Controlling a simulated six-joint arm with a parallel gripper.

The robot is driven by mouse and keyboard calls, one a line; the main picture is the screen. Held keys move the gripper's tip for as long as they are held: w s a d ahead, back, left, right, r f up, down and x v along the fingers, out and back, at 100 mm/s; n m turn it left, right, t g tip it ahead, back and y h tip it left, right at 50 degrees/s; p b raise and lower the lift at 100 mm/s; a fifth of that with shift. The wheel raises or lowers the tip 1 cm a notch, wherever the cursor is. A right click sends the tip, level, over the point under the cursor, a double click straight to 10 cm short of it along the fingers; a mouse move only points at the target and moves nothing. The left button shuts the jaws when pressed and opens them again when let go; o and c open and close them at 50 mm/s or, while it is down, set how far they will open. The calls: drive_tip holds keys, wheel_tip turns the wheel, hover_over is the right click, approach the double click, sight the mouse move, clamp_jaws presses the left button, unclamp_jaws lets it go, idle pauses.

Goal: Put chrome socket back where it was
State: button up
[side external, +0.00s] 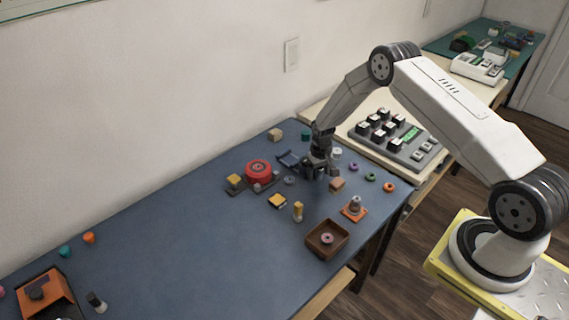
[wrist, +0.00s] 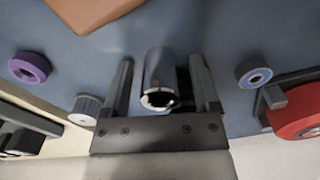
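The chrome socket (wrist: 160,78) is a shiny metal cylinder with a dark hollow end, seen between my gripper's fingers in the wrist view. My gripper (wrist: 161,88) is open, with a visible gap on each side of the socket. The gripper (side external: 319,172) points down low over the blue mat in the side external view. There the socket is hidden by the fingers or too small to make out. I cannot tell whether the socket rests on the mat.
A red spool (side external: 258,170) and a grey-blue ring (side external: 290,180) lie left of my gripper. A wooden block (side external: 337,185), a pale cylinder (side external: 337,153) and a purple ring (side external: 354,167) lie close on the right. A brown tray (side external: 314,246) stands in front. The blue mat's left half is mostly clear.

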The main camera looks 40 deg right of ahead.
drive_tip(key=shift+r, duration=0.15)
wheel_tip(320, 180, up, 12)
drive_tip(key=shift+f, duration=0.2)
drive_tip(key=shift+r, duration=0.2)
idle(0.7)
idle(0.5)
drive_tip(key=s+a+r+n+t, duration=0.1)
drive_tip(key=s+a+r+n, duration=0.1)
drive_tip(key=s+a+r, duration=0.85)
drive_tip(key=s+a, duration=0.2)
drive_tip(key=s, duration=0.3)
drive_tip(key=s+a+r+n+t, duration=0.1)
drive_tip(key=s+a+r, duration=0.1)
drive_tip(key=s, duration=0.4)
drive_tip(key=shift+a+r+n+t, duration=0.3)
drive_tip(key=shift+a, duration=0.2)
